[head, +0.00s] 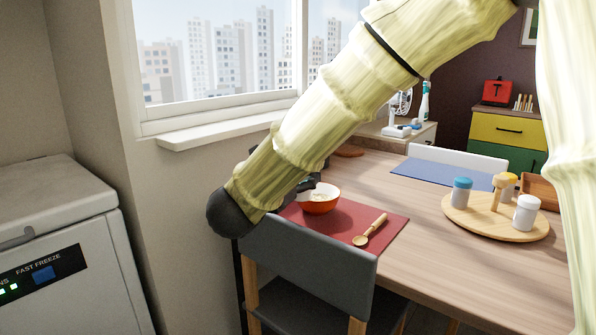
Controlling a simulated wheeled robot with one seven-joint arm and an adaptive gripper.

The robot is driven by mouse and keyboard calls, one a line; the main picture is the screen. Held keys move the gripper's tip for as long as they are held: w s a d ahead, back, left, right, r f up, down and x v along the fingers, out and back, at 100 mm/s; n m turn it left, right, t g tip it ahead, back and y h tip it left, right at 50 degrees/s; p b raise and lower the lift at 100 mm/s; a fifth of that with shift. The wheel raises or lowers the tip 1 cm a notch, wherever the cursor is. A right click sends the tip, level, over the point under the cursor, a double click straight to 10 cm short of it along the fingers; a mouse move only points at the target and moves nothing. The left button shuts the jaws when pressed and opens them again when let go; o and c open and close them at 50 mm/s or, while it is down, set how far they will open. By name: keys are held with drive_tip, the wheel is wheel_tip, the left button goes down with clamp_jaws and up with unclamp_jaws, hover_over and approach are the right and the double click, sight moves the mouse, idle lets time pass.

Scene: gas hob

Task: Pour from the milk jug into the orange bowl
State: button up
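The orange bowl (320,206) stands upright on a red placemat (385,222) at the near left of the wooden table. Something whitish shows inside its rim; I cannot tell what it is. My arm crosses the view from upper right to lower left and ends in a dark rounded joint. A dark part of my gripper (306,184) shows just behind the arm, at the bowl's upper left edge. The arm hides most of the gripper, so its fingers and anything in them are not clear. I cannot make out the milk jug.
A wooden spoon (369,230) lies right of the bowl. A round board (497,222) with several shakers stands further right. A grey chair (310,254) is at the near edge, a white freezer (60,245) at left. The table's middle is clear.

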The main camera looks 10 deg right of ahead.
drive_tip(key=shift+r+g+y+p, duration=0.95)
drive_tip(key=shift+r+p, duration=0.2)
drive_tip(key=shift+p, duration=3.2)
drive_tip(key=shift+f+b, duration=0.25)
drive_tip(key=shift+b, duration=0.05)
drive_tip(key=shift+r+m+g+y+p, duration=0.35)
drive_tip(key=shift+r+y+p, duration=0.1)
drive_tip(key=shift+p, duration=0.2)
drive_tip(key=shift+r+g+y+p, duration=0.1)
drive_tip(key=shift+g+y+p, duration=0.25)
drive_tip(key=shift+p, duration=0.3)
drive_tip(key=shift+r, duration=0.1)
drive_tip(key=shift+r+g+y+p, duration=0.1)
drive_tip(key=shift+g+y+p, duration=0.15)
drive_tip(key=shift+p, duration=0.25)
drive_tip(key=shift+w+d+r+g+y+p, duration=0.2)
drive_tip(key=shift+g+y+p, duration=0.4)
drive_tip(key=shift+p, duration=0.95)
drive_tip(key=shift+d+m+g+y+p, duration=0.1)
drive_tip(key=shift+m+g+y+p, duration=0.25)
drive_tip(key=shift+p, duration=0.45)
